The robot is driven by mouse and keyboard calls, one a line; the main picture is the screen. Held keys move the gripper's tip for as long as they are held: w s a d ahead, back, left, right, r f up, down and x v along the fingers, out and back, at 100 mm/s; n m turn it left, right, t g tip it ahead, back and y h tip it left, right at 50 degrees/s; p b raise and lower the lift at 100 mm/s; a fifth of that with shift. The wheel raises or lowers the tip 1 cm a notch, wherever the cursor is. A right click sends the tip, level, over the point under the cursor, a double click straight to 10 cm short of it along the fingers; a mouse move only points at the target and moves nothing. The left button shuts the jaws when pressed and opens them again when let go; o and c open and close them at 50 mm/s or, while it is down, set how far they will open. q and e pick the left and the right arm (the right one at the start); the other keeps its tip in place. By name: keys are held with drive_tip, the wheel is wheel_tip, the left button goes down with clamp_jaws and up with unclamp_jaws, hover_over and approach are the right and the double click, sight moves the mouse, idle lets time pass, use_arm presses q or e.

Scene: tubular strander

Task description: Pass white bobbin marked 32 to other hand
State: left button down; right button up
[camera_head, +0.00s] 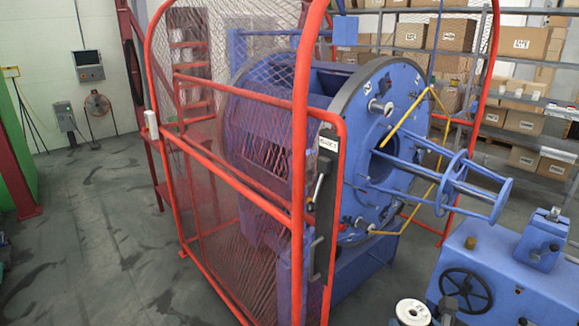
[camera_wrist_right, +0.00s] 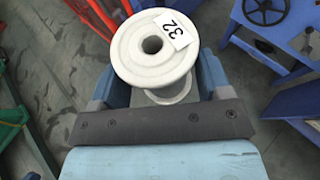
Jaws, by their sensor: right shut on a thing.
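The white bobbin marked 32 (camera_wrist_right: 128,62) is in my right gripper (camera_wrist_right: 155,82). In the right wrist view its round flange faces the camera, with a dark centre hole and a white tag reading 32. The gripper's blue-grey fingers stand on either side of the bobbin, shut on it. In the head view the bobbin (camera_head: 403,309) shows at the bottom edge, right of the middle, partly cut off by the frame. My left gripper is not in view.
A red guard frame with mesh (camera_head: 303,130) stands in front of the blue strander (camera_head: 395,110). A blue machine with a black handwheel (camera_head: 466,291) stands close to the bobbin's right. Shelves with cardboard boxes (camera_head: 455,35) are behind. Open floor (camera_head: 90,220) lies at left.

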drive_tip(key=shift+s+a+r, duration=0.15)
drive_tip(key=shift+s+r, duration=0.35)
drive_tip(key=shift+r, duration=0.25)
drive_tip(key=w+a+r+n+g+y, duration=0.1)
drive_tip(key=w+a+r+n+y, duration=0.25)
drive_tip(key=a+r, duration=0.35)
drive_tip(key=w+a+r+n+g+y, duration=0.2)
drive_tip(key=a+r+n+y, duration=0.35)
drive_tip(key=a, duration=0.45)
drive_tip(key=w+a+f+n+g+y, duration=0.3)
drive_tip(key=w+a+f+n+g, duration=0.1)
drive_tip(key=w+a+f, duration=0.15)
drive_tip(key=s+d+r+m+t+h, duration=0.6)
drive_tip(key=s+d+r+m+h, duration=0.15)
drive_tip(key=d+r, duration=0.4)
drive_tip(key=w+a+m+t+h, duration=0.1)
drive_tip(key=w+a+m+h, duration=0.35)
drive_tip(key=w+a, duration=0.65)
drive_tip(key=s+d+f+n+g+y, duration=0.2)
drive_tip(key=f+n+g+y, duration=0.4)
drive_tip(key=n+y, duration=0.1)
drive_tip(key=s+d+f+n+g+y, duration=0.2)
drive_tip(key=f+n+g+y, duration=0.4)
drive_tip(key=n, duration=0.3)
drive_tip(key=shift+s+y, duration=0.5)
drive_tip(key=shift+s, duration=0.2)
